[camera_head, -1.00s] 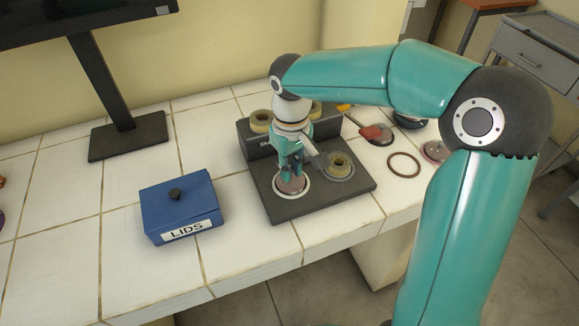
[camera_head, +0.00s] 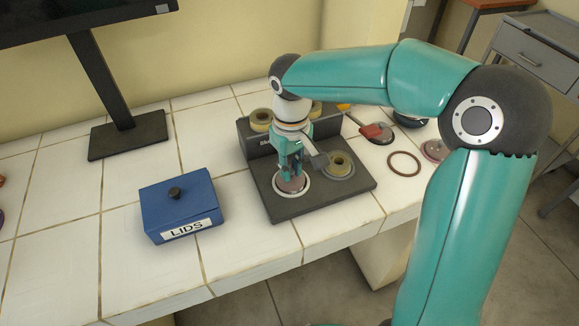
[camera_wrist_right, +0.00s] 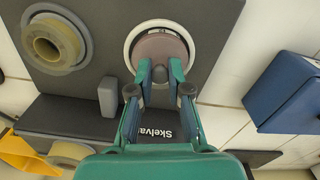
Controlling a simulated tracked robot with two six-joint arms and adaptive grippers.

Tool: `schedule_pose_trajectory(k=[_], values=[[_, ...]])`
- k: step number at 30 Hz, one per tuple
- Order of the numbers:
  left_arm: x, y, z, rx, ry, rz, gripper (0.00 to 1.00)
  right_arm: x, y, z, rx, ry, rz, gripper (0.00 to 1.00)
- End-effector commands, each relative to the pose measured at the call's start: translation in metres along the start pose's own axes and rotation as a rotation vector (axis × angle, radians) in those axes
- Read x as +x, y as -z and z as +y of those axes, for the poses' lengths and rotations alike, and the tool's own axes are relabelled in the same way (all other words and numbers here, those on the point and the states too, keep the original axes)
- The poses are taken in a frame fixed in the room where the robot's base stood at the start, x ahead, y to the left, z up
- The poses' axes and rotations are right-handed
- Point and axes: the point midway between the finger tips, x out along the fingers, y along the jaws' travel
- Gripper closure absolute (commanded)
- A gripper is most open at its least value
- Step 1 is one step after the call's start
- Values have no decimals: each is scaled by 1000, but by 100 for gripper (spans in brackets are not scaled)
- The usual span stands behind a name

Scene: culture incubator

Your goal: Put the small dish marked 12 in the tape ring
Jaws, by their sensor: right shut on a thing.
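A small round dish (camera_wrist_right: 162,45) with a reddish-brown face and a small dark mark near its far edge shows in the right wrist view; the mark is too small to read surely. It lies inside a white ring (camera_wrist_right: 127,48) on the dark board; the ring also shows in the head view (camera_head: 276,190). My left gripper is not in view.
A yellowish tape roll (camera_head: 339,164) sits on a grey disc to the ring's right, close to my gripper. A dark raised block marked Skelva (camera_wrist_right: 70,119) stands behind. A blue LIDS box (camera_head: 180,205) is left. A brown ring (camera_head: 388,163) lies on the tiles at right.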

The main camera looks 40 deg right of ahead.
Motion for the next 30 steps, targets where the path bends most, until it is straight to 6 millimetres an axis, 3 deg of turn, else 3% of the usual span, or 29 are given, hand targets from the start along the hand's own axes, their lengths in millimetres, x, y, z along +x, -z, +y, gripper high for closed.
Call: schedule_pose_trajectory(k=[13,14,19,25,30], values=[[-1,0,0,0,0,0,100,0,0,0,0,0,0,100],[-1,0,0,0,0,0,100,0,0,0,0,0,0,81],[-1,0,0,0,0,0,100,0,0,0,0,0,0,54],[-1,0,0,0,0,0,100,0,0,0,0,0,0,54],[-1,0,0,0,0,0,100,0,0,0,0,0,0,29]])
